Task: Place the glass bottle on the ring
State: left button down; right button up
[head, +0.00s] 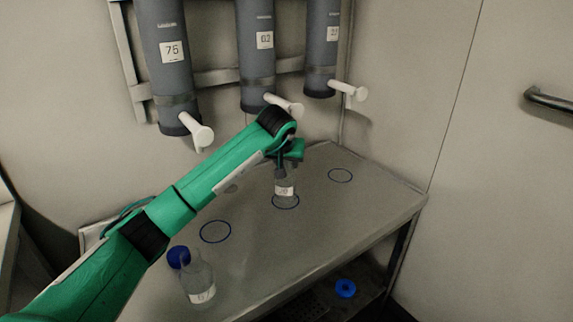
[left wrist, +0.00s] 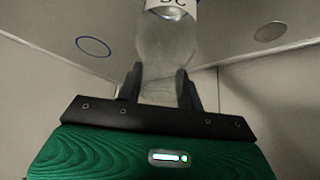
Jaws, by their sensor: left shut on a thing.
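A clear glass bottle (head: 284,188) with a white label is upright at the middle blue ring (head: 286,207) on the grey table. Its base appears within the ring's outline; I cannot tell whether it touches the table. My left gripper (head: 283,167) is shut on the bottle's upper part. In the left wrist view, the fingers (left wrist: 161,88) are on either side of the bottle (left wrist: 165,45). My right gripper is not in view.
Another clear bottle (head: 198,282) and a blue cap (head: 179,257) are at the table's near left. Several grey cylinders with white taps (head: 199,136) hang on the back wall. A blue ring-shaped item (head: 345,288) lies below the table. The table's right side is clear.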

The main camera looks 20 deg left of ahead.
pick_arm(q)
jog(key=shift+w+f, duration=0.3)
jog(key=shift+f, duration=0.1)
jog(key=shift+a+f, duration=0.1)
jog(key=shift+f, duration=0.1)
jog(key=c, duration=0.9)
grip_release()
jog(key=shift+f, duration=0.1)
jog(key=shift+s+r, duration=0.15)
jog(key=shift+r, duration=0.2)
jog(key=s, duration=0.4)
jog(key=s+d, duration=0.1)
jog(key=s, duration=0.7)
jog(key=shift+s+d+r, duration=0.15)
jog(key=shift+s+r, duration=0.1)
jog(key=shift+f, duration=0.1)
